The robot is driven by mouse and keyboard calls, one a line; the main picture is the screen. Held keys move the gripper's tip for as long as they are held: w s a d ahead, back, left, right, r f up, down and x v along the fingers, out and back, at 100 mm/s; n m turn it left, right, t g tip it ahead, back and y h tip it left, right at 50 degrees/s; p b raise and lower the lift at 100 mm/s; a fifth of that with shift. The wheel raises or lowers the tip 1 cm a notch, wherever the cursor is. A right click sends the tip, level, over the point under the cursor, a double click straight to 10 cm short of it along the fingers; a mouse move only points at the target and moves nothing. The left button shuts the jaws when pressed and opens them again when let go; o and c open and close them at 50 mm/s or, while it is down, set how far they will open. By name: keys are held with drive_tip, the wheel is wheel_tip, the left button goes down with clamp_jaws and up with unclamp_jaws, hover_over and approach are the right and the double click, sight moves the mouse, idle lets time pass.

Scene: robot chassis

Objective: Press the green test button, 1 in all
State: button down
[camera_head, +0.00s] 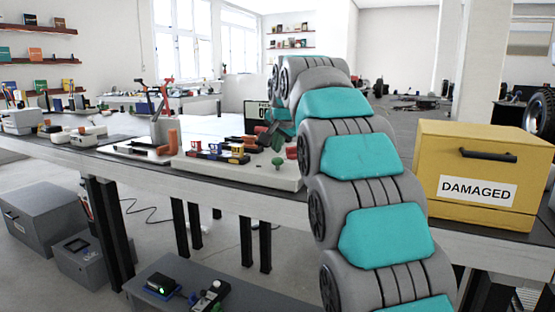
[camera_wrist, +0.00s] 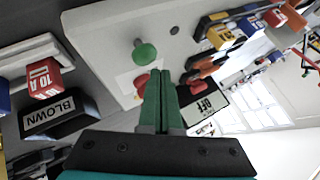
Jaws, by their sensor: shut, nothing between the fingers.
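The green test button (camera_wrist: 144,52) is a round knob on a stem on the pale board (camera_wrist: 190,15). It also shows in the head view (camera_head: 278,162) near the right end of the board. My gripper (camera_wrist: 160,78) is shut and empty, its green fingers together. In the wrist view its tips appear just below and right of the green button, apart from it. A red button (camera_wrist: 141,82) lies beside the fingertips, partly close to their edge. Whether the fingers touch anything there cannot be told. In the head view my arm hides the board's right side.
Coloured fuses (camera_head: 215,150) sit in a row on the board. A black BLOWN bin (camera_wrist: 58,114) and a red fuse (camera_wrist: 45,78) are at the left of the wrist view. A yellow DAMAGED box (camera_head: 477,175) stands right of my arm.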

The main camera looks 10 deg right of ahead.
sight(277, 160)
drive_tip(key=shift+f, duration=0.4)
drive_tip(key=shift+f+b, duration=0.4)
drive_tip(key=shift+f, duration=0.25)
idle(0.9)
drive_tip(key=shift+r, duration=0.15)
drive_tip(key=shift+r+p, duration=0.75)
drive_tip(key=shift+r, duration=0.15)
drive_tip(key=shift+r+p, duration=1.9)
drive_tip(key=shift+r, duration=0.65)
